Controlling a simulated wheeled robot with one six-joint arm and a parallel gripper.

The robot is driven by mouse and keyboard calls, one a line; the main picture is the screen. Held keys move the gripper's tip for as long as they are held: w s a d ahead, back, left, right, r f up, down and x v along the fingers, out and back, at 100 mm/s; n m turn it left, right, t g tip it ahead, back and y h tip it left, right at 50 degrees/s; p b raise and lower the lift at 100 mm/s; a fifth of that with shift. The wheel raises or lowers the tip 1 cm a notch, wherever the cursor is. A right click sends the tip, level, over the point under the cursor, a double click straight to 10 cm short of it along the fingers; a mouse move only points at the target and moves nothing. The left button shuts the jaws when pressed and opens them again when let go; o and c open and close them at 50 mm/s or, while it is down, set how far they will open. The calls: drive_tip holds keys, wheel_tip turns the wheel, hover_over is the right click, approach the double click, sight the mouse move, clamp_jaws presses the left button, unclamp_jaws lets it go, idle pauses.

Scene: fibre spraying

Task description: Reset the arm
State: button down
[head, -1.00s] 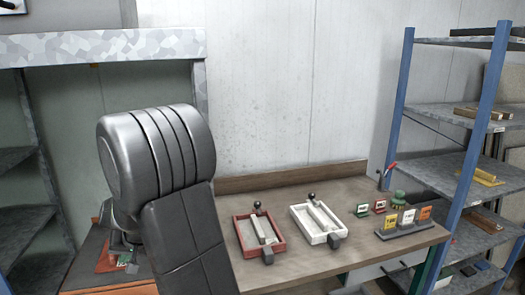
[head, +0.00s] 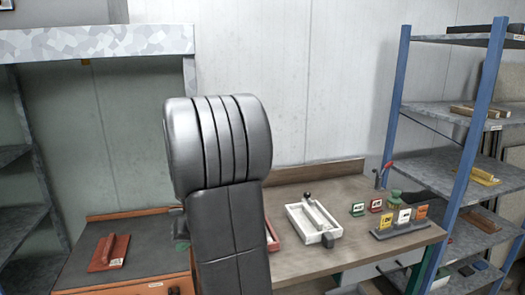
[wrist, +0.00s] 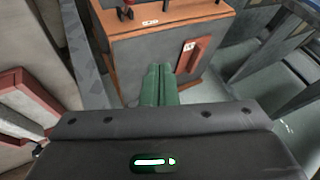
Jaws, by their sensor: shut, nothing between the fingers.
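My arm stands upright in the middle of the head view, its large grey joint (head: 218,145) raised in front of the bench. My gripper (wrist: 157,88) shows in the wrist view as two green fingers pressed together, with nothing between them. It points toward a grey cabinet with orange-brown edges and seems apart from it. In the head view the gripper is mostly hidden behind my arm.
The wooden bench (head: 290,262) bears a white tray (head: 297,212), a red tray (head: 271,236) mostly hidden by my arm, and small labelled cards (head: 404,216). A red block (head: 110,252) lies on the dark cabinet top (head: 150,258). A blue-framed shelf (head: 470,140) stands at right.

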drive_tip(key=w+d, duration=0.2)
drive_tip(key=d, duration=0.6)
drive_tip(key=shift+w+d+p, duration=0.25)
drive_tip(key=shift+d+p, duration=0.05)
drive_tip(key=shift+p, duration=0.1)
